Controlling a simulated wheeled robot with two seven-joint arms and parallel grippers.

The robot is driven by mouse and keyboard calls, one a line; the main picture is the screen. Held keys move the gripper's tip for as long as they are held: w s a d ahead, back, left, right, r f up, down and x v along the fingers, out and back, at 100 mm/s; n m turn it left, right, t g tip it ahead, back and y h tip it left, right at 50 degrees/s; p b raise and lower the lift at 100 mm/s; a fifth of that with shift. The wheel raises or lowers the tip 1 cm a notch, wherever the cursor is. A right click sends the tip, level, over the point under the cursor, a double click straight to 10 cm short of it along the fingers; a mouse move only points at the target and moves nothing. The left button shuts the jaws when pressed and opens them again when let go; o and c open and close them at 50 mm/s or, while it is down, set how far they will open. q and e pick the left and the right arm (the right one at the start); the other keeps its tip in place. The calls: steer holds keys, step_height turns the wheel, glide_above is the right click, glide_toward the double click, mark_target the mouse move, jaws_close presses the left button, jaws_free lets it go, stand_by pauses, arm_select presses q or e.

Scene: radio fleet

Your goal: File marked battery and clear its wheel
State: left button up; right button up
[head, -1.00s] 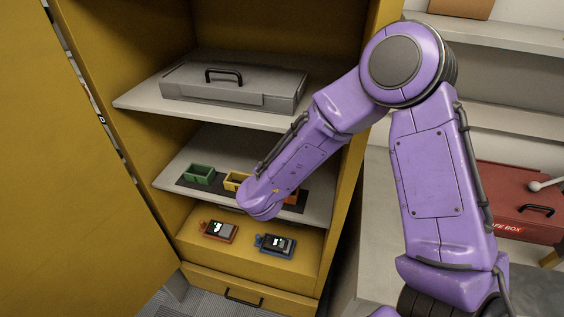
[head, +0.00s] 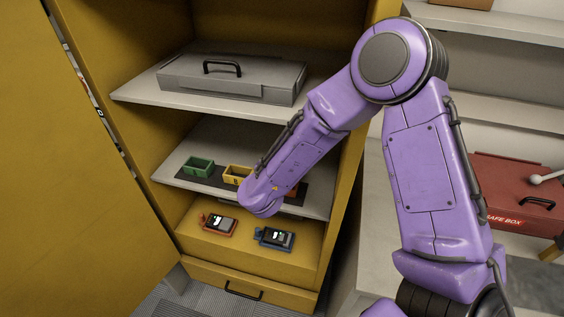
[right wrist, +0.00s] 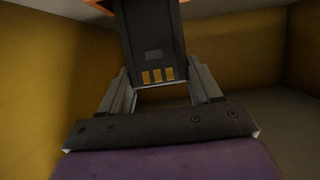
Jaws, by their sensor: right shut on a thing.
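My right gripper (right wrist: 161,84) is shut on a dark battery (right wrist: 152,40) with gold contacts in the right wrist view. The battery's far end runs out of the top of that view, beside something orange. In the head view my purple right forearm reaches into the yellow cabinet and hides its gripper and the battery. A red radio (head: 220,225) and a blue radio (head: 274,238) lie on the cabinet floor below. No wheel or mark can be made out.
A grey case (head: 232,80) lies on the upper shelf (head: 137,91). The yellow door (head: 70,180) is open on the left. A red safe box (head: 515,195) stands on the right. Cabinet walls and shelves closely surround my right forearm's end.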

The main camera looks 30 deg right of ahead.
steer(key=shift+f, duration=0.4)
steer(key=o, duration=1.3)
steer(key=shift+a, duration=0.1)
steer(key=b+v, duration=0.1)
steer(key=v, duration=0.9)
steer(key=shift+s, duration=0.15)
steer(key=shift+a+r, duration=0.1)
steer(key=shift+a, duration=0.05)
